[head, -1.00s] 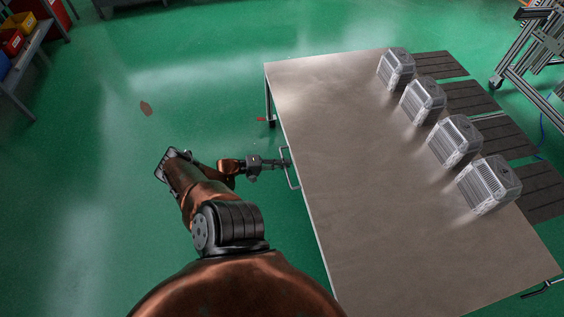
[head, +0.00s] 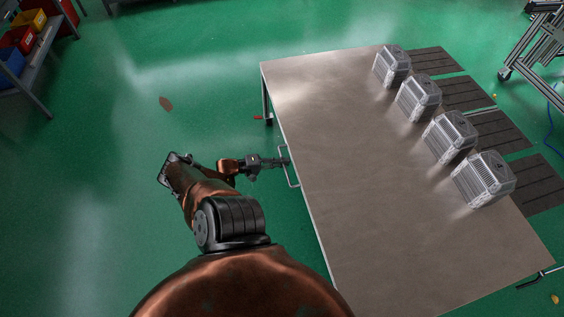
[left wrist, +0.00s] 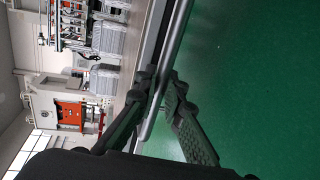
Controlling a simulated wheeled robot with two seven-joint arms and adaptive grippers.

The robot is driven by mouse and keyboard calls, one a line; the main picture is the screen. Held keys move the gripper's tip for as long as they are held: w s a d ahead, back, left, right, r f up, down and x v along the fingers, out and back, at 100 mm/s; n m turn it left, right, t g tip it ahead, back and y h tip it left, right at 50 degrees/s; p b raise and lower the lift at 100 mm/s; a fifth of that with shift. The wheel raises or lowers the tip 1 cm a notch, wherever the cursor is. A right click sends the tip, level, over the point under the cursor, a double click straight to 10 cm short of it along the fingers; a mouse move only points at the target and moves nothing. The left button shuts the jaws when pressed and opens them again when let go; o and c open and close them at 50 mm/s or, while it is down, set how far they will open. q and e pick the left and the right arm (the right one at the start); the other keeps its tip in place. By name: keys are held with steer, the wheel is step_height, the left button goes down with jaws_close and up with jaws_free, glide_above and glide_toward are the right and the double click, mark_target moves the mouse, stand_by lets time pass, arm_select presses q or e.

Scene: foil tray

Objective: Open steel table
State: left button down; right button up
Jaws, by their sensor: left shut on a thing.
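The steel table (head: 350,200) fills the middle and right of the head view, with a flat grey top. A metal bar handle (head: 291,168) sticks out from its left edge. My left gripper (head: 281,162) is at this handle, its fingers shut around the bar. In the left wrist view the handle bar (left wrist: 176,45) runs between the two dark fingers of the left gripper (left wrist: 158,100). My right gripper is not in view.
Several silvery finned boxes (head: 483,179) stand in a row along the table's right side, with dark slatted panels (head: 497,131) beyond them. Shelves with coloured bins (head: 22,38) stand at the far left.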

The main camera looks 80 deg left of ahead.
arm_select(q)
steer(key=shift+s, duration=0.1)
stand_by(0.3)
steer(key=c, duration=2)
jaws_free()
steer(key=shift+c, duration=0.2)
steer(key=v, duration=1.2)
steer(key=shift+s+a+f, duration=0.1)
steer(key=shift+s, duration=0.05)
